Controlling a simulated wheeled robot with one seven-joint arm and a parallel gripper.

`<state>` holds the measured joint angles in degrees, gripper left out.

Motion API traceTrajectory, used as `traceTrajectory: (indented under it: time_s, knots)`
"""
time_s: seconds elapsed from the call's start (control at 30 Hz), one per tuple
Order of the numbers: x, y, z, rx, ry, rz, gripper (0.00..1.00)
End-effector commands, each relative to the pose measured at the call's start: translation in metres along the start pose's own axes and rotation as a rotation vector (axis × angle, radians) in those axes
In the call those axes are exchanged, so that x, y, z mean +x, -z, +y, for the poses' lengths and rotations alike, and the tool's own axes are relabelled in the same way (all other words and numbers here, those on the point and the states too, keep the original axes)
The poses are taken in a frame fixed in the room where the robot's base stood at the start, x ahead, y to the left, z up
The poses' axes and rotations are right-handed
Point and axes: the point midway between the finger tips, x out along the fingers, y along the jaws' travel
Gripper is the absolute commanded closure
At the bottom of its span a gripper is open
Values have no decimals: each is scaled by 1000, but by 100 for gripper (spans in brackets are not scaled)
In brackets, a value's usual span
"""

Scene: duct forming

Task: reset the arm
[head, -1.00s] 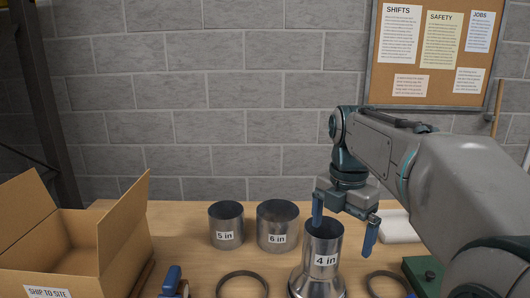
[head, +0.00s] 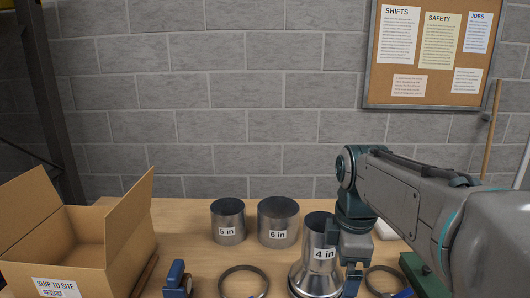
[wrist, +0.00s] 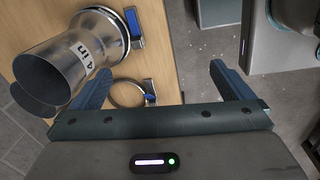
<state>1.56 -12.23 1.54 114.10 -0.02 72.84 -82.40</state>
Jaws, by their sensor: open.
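My gripper (head: 352,278) hangs just right of the metal duct piece labelled "4 in" (head: 320,233) and partly overlaps it in the head view. In the wrist view my gripper (wrist: 162,80) has its two blue fingers spread wide, with nothing between them. The "4 in" piece (wrist: 52,68) lies to the left of the fingers there. It stands upright on the bench, its lower end flaring into a wider base. I cannot tell whether my left finger touches it.
Metal cylinders "5 in" (head: 228,222) and "6 in" (head: 278,222) stand behind on the wooden bench (head: 180,225). Two clamp rings (head: 243,270), (head: 385,270), a blue-handled item (head: 176,278) and a green block (head: 420,275) lie in front. An open carton (head: 95,285) stands left.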

Motion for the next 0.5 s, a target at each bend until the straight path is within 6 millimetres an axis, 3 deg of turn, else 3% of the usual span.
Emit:
traceTrajectory:
  time_s: [0.5]
  knots:
    - [64, -10, -75, 1058, -98, 80, 0]
